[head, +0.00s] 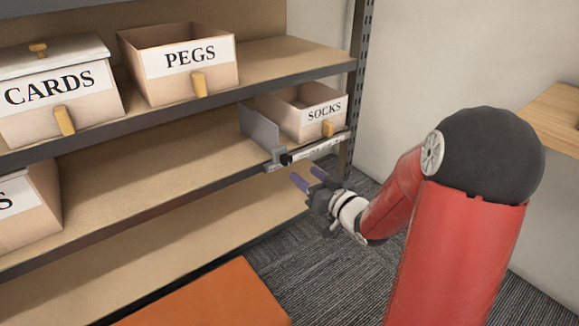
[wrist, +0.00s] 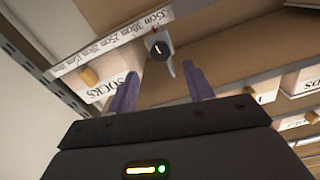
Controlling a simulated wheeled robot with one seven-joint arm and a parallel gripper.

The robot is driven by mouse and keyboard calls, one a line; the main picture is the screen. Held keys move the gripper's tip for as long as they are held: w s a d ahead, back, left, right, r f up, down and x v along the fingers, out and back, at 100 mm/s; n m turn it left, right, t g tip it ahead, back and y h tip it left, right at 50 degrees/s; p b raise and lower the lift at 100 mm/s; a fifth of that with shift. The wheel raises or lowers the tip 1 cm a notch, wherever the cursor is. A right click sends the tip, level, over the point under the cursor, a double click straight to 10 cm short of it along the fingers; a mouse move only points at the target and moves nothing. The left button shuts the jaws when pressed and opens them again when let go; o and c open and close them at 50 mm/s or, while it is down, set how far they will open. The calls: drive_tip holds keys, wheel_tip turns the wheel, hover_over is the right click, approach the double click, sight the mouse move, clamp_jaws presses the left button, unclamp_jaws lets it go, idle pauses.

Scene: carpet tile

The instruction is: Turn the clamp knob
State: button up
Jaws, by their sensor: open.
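The clamp knob (wrist: 159,48) is a round dark knob with a pale line across it, on a grey clamp at the shelf's front edge. In the head view the dark knob (head: 285,159) is small, at the foot of an upright grey divider (head: 262,130) left of the SOCKS bin. My gripper (head: 305,174) is open, its two purple fingers pointing at the shelf edge just below and right of the knob. In the wrist view my gripper (wrist: 164,73) has nothing between its fingers. The knob shows beyond the fingertips, a little left of midway, apart from them.
A ruler strip (wrist: 110,45) with centimetre marks runs along the shelf edge. The SOCKS bin (head: 318,122) stands right of the divider, near the perforated upright (head: 361,60). The PEGS bin (head: 170,88) and CARDS bin (head: 30,115) stand on the shelf above. The middle shelf left of the divider is mostly bare.

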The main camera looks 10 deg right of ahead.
sight(288, 161)
drive_tip(key=x, duration=0.7)
drive_tip(key=shift+w+a+b, duration=0.2)
drive_tip(key=shift+w+b, duration=0.1)
drive_tip(key=shift+b, duration=0.05)
drive_tip(key=c, duration=1)
